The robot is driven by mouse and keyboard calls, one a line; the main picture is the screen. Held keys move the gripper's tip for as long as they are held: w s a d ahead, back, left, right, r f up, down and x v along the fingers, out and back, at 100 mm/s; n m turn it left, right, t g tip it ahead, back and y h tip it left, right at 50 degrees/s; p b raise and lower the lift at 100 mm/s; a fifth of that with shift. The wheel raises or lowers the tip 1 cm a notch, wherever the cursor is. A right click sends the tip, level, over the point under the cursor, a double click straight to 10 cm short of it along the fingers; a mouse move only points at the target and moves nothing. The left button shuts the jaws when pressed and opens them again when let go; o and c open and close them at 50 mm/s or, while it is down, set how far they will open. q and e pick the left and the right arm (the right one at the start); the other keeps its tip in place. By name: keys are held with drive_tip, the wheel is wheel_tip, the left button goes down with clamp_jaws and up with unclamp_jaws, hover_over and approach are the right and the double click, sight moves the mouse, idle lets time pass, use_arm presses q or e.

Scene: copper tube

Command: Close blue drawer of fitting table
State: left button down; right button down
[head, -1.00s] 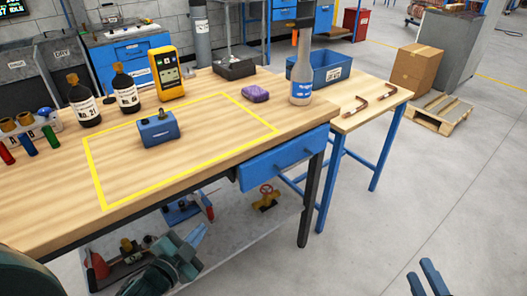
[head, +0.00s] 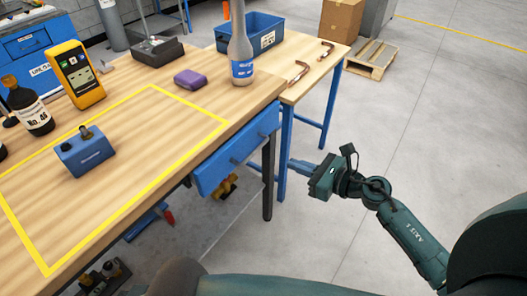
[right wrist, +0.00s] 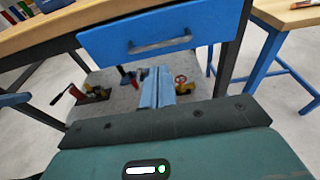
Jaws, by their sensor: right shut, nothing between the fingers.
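The blue drawer (head: 238,150) sits under the right part of the fitting table's wooden top (head: 145,195). In the right wrist view its blue front (right wrist: 150,30) faces me, with a grey bar handle (right wrist: 160,46). I cannot tell how far it stands out. My right gripper (head: 293,165) is to the right of the drawer in the head view, apart from it, with its fingers pointing towards the table. Its blue fingers (right wrist: 156,87) are together and empty, below the handle in the right wrist view. My left gripper is not in view.
A bottle (head: 240,45), a purple block (head: 190,79) and a blue device (head: 85,152) stand on the tabletop. A side table (head: 318,75) with a blue bin (head: 250,32) adjoins it. Dark table legs flank the drawer.

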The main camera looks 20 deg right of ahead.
approach(246, 144)
drive_tip(key=shift+w+a+f, duration=0.9)
drive_tip(key=shift+w+a, duration=0.05)
drive_tip(key=shift+w, duration=0.1)
drive_tip(key=x, duration=0.4)
drive_tip(key=shift+w+r+b, duration=0.1)
drive_tip(key=shift+r+b, duration=0.25)
drive_tip(key=shift+w+a+r, duration=0.1)
drive_tip(key=shift+a+r, duration=0.05)
drive_tip(key=shift+r, duration=0.1)
